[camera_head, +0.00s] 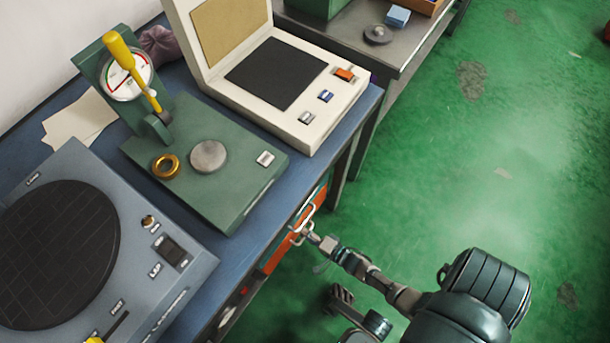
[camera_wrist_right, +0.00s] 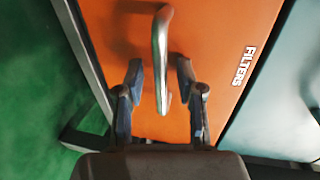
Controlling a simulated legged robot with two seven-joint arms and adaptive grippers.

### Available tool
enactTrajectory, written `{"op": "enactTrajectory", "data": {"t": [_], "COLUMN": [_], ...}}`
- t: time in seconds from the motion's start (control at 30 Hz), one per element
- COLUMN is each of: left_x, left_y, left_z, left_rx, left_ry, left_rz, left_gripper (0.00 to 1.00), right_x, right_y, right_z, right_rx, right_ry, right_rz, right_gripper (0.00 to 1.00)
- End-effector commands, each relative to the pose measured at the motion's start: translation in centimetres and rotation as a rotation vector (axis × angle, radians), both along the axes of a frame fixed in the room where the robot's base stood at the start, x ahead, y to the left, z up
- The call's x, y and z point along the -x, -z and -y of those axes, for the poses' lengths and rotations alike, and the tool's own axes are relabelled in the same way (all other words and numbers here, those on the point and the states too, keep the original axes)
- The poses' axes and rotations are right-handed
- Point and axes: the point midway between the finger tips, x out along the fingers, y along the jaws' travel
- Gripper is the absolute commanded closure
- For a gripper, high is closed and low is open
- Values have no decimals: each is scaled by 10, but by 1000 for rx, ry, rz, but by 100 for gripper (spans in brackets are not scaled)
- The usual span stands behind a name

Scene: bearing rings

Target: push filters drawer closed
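The filters drawer (camera_wrist_right: 215,45) has an orange front lettered FILTERS, and it fills the middle of the right wrist view. In the head view the orange front (camera_head: 275,257) shows below the edge of the blue bench; how far it stands out is hard to tell. Its metal bar handle (camera_wrist_right: 161,50) also shows in the head view (camera_head: 304,222). My right gripper (camera_wrist_right: 160,82) is open, with one finger on each side of the lower handle end and visible gaps. It also shows in the head view (camera_head: 318,239) at the handle. My left gripper is not identifiable.
A teal panel (camera_wrist_right: 283,105) adjoins the orange front. The blue bench (camera_head: 240,248) carries a green gauge stand (camera_head: 235,190), a cream case (camera_head: 300,120) and a grey device (camera_head: 195,265). Green floor (camera_head: 510,180) is open to the right.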

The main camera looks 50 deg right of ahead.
Motion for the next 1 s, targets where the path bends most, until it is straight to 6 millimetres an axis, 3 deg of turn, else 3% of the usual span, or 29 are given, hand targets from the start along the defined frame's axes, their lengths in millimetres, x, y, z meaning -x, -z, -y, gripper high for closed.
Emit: {"op": "enactTrajectory", "data": {"t": [0.53, 0.7, 1.0], "left_x": [-1, -1, -3], "left_y": [3, 3, 4], "left_z": [1, 1, 1], "left_rx": [-2, -2, -2], "left_ry": [2, 3, 2], "left_rz": [-9, -10, -13], "left_gripper": [40, 40, 40], "right_x": [101, 112, 113], "right_y": [-20, -23, -23], "right_z": [7, 7, 7], "right_rx": [-1, 1, 0], "right_ry": [-2, -3, -2], "right_rz": [-4, -3, -3], "right_gripper": [63, 63, 63]}}
